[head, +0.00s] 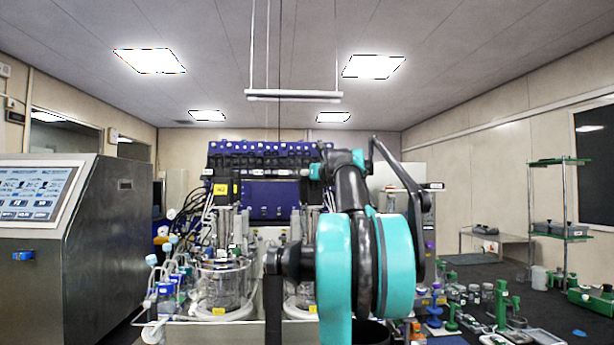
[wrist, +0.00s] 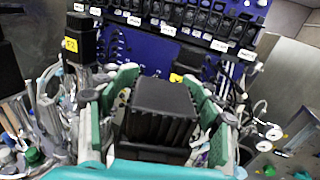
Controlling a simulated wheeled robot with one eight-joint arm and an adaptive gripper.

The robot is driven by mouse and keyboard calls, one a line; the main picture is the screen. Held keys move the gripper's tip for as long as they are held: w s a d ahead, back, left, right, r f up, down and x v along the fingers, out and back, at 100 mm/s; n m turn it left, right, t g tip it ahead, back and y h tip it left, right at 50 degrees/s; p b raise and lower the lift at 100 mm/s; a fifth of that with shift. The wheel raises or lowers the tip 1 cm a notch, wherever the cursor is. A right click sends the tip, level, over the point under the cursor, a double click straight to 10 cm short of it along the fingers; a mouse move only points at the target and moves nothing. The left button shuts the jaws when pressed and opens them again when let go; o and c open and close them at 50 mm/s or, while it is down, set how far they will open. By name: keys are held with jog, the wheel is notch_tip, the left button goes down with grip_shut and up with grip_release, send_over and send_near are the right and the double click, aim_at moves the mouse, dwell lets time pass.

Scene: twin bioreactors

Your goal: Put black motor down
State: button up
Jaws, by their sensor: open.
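In the wrist view, a black, ribbed, box-shaped motor (wrist: 162,98) stands between the two green fingers of my gripper (wrist: 160,78). The fingers are spread, one on each side of the motor. I cannot tell whether either finger touches it. What lies under the motor is hidden. In the head view, my arm covers the right side of the bioreactor stand, and I cannot make out the motor there.
Another black block (wrist: 83,38) with a yellow label stands at left. The blue control panel (head: 265,197) rises behind. Glass vessels (head: 221,286), tubes and blue-capped bottles (head: 166,291) crowd the left side. A steel cabinet (head: 105,250) stands further left.

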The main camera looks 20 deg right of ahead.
jog(key=s, duration=1.2)
jog(key=shift+d, duration=0.45)
